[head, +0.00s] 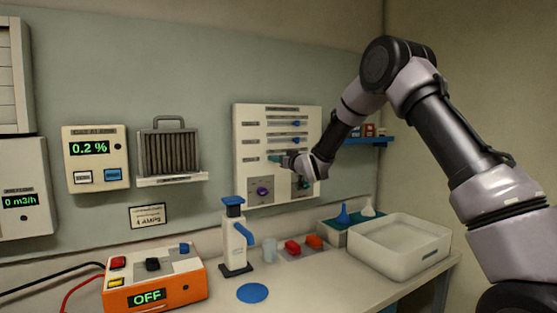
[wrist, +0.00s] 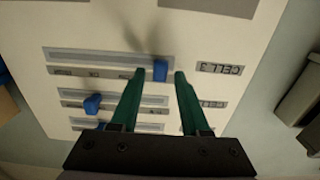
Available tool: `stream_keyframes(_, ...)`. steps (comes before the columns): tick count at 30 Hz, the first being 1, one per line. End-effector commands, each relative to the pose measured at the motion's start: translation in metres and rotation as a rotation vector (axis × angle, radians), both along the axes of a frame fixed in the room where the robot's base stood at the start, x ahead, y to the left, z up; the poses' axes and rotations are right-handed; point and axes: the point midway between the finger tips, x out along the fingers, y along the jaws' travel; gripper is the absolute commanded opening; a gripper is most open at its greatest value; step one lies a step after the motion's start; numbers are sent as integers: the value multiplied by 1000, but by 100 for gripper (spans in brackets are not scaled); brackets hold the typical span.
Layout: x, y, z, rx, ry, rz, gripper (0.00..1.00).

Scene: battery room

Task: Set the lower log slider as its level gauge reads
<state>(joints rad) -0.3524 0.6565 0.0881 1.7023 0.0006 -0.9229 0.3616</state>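The white log panel (head: 240,170) hangs on the back wall, with several horizontal slider slots. In the wrist view, which shows the panel upside down, the lower slider's blue knob (wrist: 160,70) sits in the slot beside the label CELL 3 (wrist: 220,69). My gripper (head: 275,158) is at this lower slot in the head view and hides its knob there. In the wrist view, my gripper (wrist: 159,74) has its green fingers on either side of the knob, with small gaps showing. I cannot make out a level gauge reading.
Two other blue slider knobs (head: 296,123) and (head: 296,140) are higher on the panel. A purple knob (head: 262,191) is below. The bench holds a blue-and-white device (head: 234,245), an orange box (head: 155,285) reading OFF and a white tray (head: 400,262).

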Motion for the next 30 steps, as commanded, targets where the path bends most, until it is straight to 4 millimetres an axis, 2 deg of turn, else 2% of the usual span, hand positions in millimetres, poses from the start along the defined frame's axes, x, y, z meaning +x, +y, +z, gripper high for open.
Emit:
stream_keyframes(1, 0, 0, 0, 0, 0, 0, 22)
stream_keyframes(3, 0, 0, 0, 0, 0, 0, 0)
stream_keyframes(30, 0, 0, 0, 0, 0, 0, 0)
